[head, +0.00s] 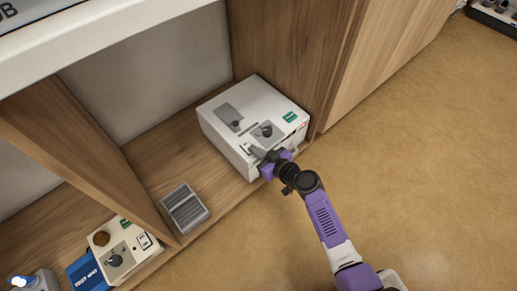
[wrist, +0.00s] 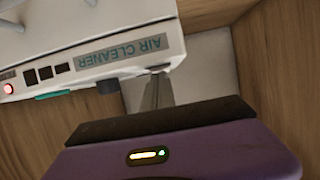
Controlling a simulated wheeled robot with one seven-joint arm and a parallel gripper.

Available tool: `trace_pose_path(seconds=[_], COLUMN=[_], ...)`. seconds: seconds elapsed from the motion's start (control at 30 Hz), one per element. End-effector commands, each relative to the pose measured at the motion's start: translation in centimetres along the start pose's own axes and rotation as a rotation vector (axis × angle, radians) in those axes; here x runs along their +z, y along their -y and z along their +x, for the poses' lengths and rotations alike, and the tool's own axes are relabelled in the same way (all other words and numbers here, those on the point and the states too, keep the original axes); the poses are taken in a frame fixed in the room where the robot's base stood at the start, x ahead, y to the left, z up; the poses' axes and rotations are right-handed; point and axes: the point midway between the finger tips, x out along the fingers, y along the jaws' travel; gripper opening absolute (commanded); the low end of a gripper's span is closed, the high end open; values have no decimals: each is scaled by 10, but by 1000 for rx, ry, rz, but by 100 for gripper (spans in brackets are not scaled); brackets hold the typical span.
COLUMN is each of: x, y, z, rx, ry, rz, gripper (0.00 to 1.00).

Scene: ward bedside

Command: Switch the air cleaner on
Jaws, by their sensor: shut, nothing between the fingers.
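The air cleaner (head: 222,141) is a white box on the wooden shelf. Its top carries grey panels, a dark knob (head: 267,130), a green label and a small plate with a dark mark beside my gripper. In the wrist view its front (wrist: 105,22) appears upside down with the label "AIR CLEANER" (wrist: 122,50), several small dark squares, a black knob-like part (wrist: 108,87) and a glowing red lamp (wrist: 8,88). My gripper (head: 257,152) is shut and empty at the box's near top edge. Its fingers (wrist: 158,72) overlap the casing edge; I cannot tell whether they touch.
A grey ribbed object (head: 185,208) lies on the shelf to the left. Beyond a wooden divider (head: 95,150) stand a cream device (head: 130,255) with a dark knob and a blue box (head: 88,272). A wooden panel rises right of the air cleaner.

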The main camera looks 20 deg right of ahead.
Motion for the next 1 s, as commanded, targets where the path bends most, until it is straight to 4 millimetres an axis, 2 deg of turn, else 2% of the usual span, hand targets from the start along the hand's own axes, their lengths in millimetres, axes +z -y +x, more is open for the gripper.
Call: trace_pose_path(seconds=[0.5, 0.87, 1.0], x=[-15, -16, -28], y=[0, 0, 0], z=[-6, -6, -7], rx=[1, 0, 0], ry=[0, -1, -2], rz=[0, 0, 0], gripper=[0, 0, 0])
